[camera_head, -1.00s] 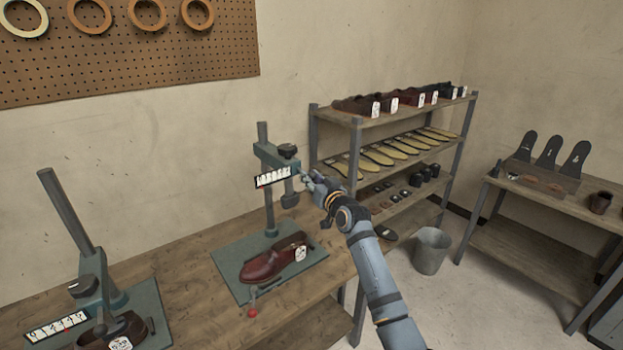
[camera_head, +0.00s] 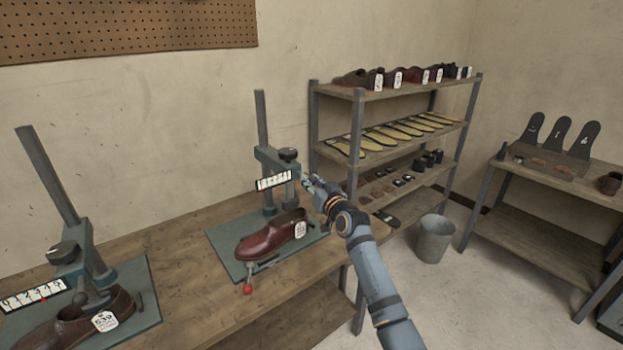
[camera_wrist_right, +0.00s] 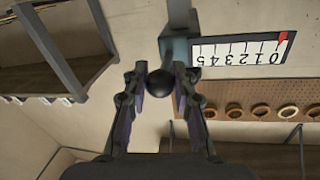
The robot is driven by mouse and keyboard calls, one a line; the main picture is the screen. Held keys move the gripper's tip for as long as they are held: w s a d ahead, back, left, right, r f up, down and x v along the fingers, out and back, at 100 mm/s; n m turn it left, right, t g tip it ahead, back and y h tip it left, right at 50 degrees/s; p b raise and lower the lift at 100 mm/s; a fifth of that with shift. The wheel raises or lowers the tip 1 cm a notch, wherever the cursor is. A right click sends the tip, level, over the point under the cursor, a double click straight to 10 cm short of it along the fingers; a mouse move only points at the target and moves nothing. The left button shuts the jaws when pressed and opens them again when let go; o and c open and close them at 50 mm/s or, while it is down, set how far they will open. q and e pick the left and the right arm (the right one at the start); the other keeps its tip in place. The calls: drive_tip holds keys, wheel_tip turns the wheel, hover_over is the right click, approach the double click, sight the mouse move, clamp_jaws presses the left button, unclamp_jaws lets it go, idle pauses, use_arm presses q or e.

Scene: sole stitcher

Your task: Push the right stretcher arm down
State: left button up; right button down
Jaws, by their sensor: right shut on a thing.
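The right stretcher arm (camera_head: 268,158) is a grey-green bracket on an upright post. It carries a black top knob (camera_head: 288,154) and a white scale plate (camera_head: 273,180). My right gripper (camera_head: 309,182) is at the arm's right end. In the right wrist view its fingers are shut on a dark ball knob (camera_wrist_right: 160,84). The scale there (camera_wrist_right: 238,52) has a red mark near 0. A brown shoe (camera_head: 270,240) stands under the arm. I cannot tell whether the arm's lower end is inside the shoe. My left gripper is not in view.
A second stretcher (camera_head: 75,258) with a brown shoe (camera_head: 70,325) stands at left on the same bench (camera_head: 190,300). A red-tipped lever (camera_head: 247,288) sticks out in front of the right shoe. A shelf rack (camera_head: 358,130) and bin (camera_head: 434,238) stand at right.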

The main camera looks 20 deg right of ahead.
use_arm(q)
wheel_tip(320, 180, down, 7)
drive_tip(key=b, duration=0.4)
drive_tip(key=shift+b, duration=0.4)
use_arm(e)
wheel_tip(320, 180, down, 8)
drive_tip(key=shift+f, duration=0.15)
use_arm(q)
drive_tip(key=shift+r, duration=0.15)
use_arm(e)
drive_tip(key=c, duration=1.5)
unclamp_jaws()
drive_tip(key=shift+f, duration=0.1)
drive_tip(key=o, duration=0.4)
drive_tip(key=shift+o, duration=0.2)
drive_tip(key=shift+r, duration=0.25)
